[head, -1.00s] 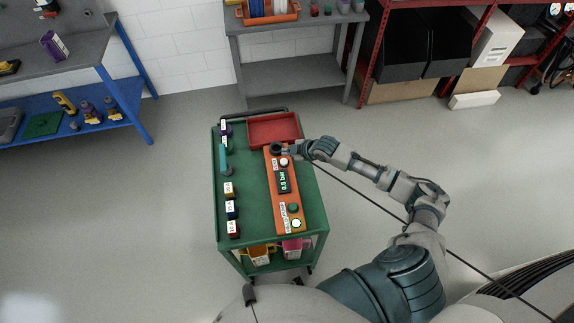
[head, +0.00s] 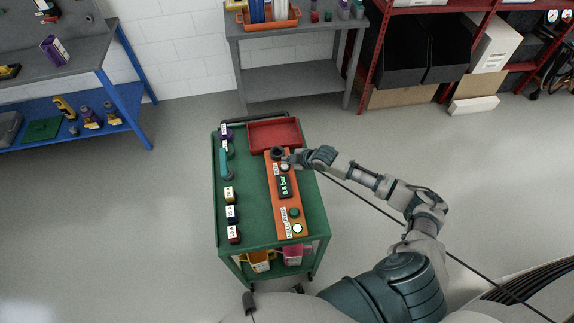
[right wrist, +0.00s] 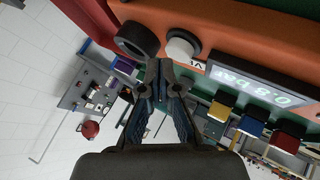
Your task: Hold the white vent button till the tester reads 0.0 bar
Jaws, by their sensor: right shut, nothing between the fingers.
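The orange tester (head: 281,212) lies on the green cart, and its display (head: 285,187) reads 0.8 bar. The white vent button (head: 285,167) is near the tester's far end, beside a black round port (head: 277,152). The right wrist view shows the white button (right wrist: 183,47), the black port (right wrist: 137,40) and part of the display (right wrist: 262,88). My right gripper (head: 289,160) is at the button's right edge in the head view. In the right wrist view its closed, empty fingertips (right wrist: 160,75) appear just short of the button; contact cannot be told. My left gripper is not in view.
The cart (head: 251,207) also holds a red tray (head: 274,133) at its far end and several small labelled blocks along its left side. Open floor surrounds the cart.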

